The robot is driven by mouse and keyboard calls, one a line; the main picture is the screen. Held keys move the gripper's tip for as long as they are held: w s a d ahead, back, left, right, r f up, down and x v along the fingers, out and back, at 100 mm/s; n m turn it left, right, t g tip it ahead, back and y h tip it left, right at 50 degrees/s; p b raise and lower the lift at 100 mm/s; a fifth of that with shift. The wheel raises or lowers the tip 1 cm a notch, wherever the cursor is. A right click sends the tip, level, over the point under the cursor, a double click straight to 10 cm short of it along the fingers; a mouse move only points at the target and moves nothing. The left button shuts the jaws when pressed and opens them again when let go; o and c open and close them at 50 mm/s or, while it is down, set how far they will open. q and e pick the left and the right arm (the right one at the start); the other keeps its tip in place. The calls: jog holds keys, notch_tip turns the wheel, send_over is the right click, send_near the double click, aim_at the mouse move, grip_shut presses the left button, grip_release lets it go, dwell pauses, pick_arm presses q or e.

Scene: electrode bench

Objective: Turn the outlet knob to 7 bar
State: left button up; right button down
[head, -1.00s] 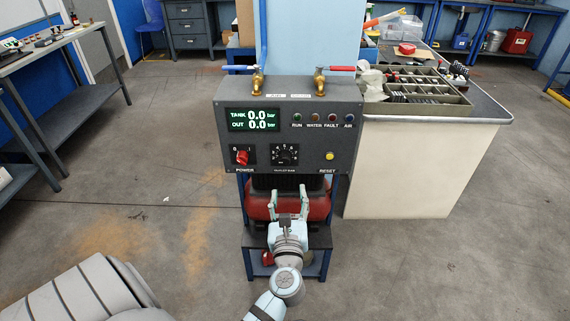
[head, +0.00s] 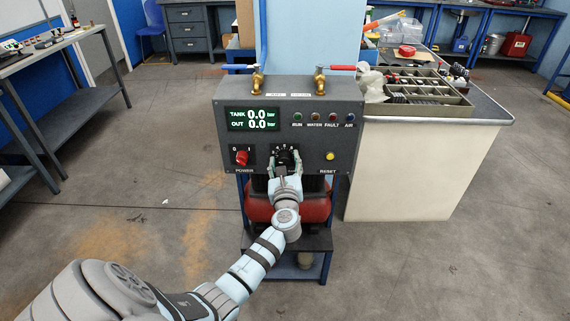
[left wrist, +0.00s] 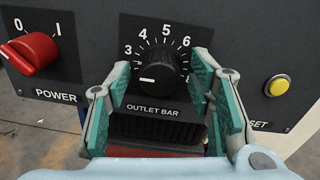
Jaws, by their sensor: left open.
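The outlet knob (left wrist: 160,66) is black and round, above the label OUTLET BAR in the left wrist view. Its white mark points left and slightly down, below the 3 on the dial. Numbers 3, 4, 5 and 6 show around it; the 7 is hard to make out. In the head view the outlet knob (head: 284,156) is partly covered by my gripper. My left gripper (head: 284,163) is open, its fingers to the left and right of the knob's lower part. The left gripper (left wrist: 161,76) shows teal pads with gaps beside the knob. My right gripper is out of view.
The red power knob (left wrist: 34,52) is left of the dial, toward 0. The yellow reset button (left wrist: 278,86) is on the right. A bench with a tray (head: 425,108) stands to the right.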

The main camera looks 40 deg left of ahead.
pick_arm(q)
grip_shut()
